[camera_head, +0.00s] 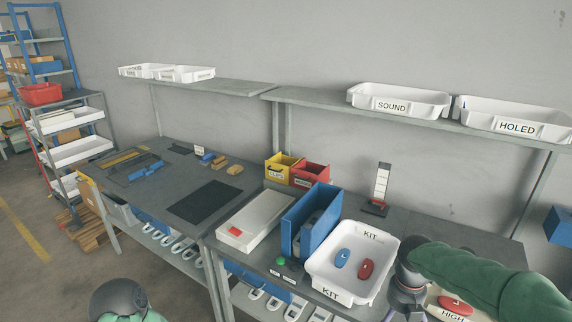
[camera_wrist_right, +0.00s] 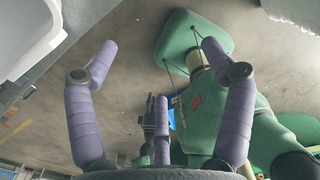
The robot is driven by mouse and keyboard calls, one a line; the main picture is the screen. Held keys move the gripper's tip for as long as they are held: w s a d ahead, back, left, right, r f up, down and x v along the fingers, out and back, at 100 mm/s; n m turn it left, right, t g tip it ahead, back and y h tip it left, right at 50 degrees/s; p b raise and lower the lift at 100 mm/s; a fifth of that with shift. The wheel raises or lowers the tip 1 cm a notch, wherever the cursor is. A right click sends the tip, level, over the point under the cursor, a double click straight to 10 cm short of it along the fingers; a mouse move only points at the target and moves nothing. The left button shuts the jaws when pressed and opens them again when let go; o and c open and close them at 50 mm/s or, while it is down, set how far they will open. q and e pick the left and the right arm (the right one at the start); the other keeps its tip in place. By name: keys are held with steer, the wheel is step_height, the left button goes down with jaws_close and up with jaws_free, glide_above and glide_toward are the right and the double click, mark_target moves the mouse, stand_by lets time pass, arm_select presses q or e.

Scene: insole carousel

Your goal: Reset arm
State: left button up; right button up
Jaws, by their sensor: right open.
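My right arm, in a green sleeve, reaches in from the right in the head view. Its gripper (camera_head: 405,292) points down just right of the white KIT tray (camera_head: 322,283). In the right wrist view the purple fingers of the right gripper (camera_wrist_right: 160,62) are spread wide with nothing between them. A blue insole-shaped piece (camera_head: 342,257) and a red one (camera_head: 365,269) lie apart in the KIT tray. My left gripper is not seen in the head view; only a dark rounded part of mine shows at the bottom left.
A tray labelled HIGH (camera_head: 453,313) with a red piece is partly hidden beside my right arm. A blue bin (camera_head: 310,222), yellow bin (camera_head: 281,167) and red bin (camera_head: 309,176) stand on the bench. SOUND (camera_head: 399,102) and HOLED (camera_head: 514,124) trays sit on the shelf above.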

steer(key=s+a+f+m+y, duration=0.2)
steer(key=a+f+m, duration=0.45)
steer(key=f, duration=0.45)
steer(key=s+a+f+m+y, duration=0.2)
steer(key=a+f+m, duration=0.4)
steer(key=f+m, duration=0.3)
steer(key=s+a+f+m, duration=0.2)
steer(key=s+f+m, duration=0.4)
steer(key=m, duration=0.2)
steer(key=s+a+f+m, duration=0.3)
steer(key=s+f+m, duration=0.3)
steer(key=f+m, duration=0.1)
steer(key=shift+s+a+m+t+y, duration=0.2)
steer(key=shift+a+m+t+y, duration=0.1)
steer(key=shift+a+m+t, duration=0.1)
